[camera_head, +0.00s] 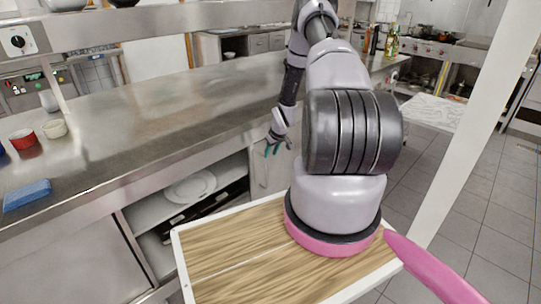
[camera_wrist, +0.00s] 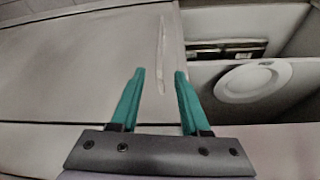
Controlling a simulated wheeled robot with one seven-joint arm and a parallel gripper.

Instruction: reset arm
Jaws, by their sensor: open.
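My gripper (camera_head: 278,148) is in front of the steel counter, just below its front edge, at the end of my grey arm. In the wrist view my gripper (camera_wrist: 159,75) has its two teal fingers apart with nothing between them. Behind the fingers is a steel cabinet panel with a long pale handle (camera_wrist: 162,52). The same panel (camera_head: 268,172) shows in the head view below my gripper. I cannot tell the exact gap between the fingers and the panel.
A steel counter (camera_head: 160,110) runs along the left, with a blue sponge (camera_head: 27,195), a red bowl (camera_head: 23,139) and a cream bowl (camera_head: 54,128) on it. An open shelf below holds a white plate (camera_head: 190,188). A white post (camera_head: 475,115) stands at right. Tiled floor (camera_head: 480,215) is clear.

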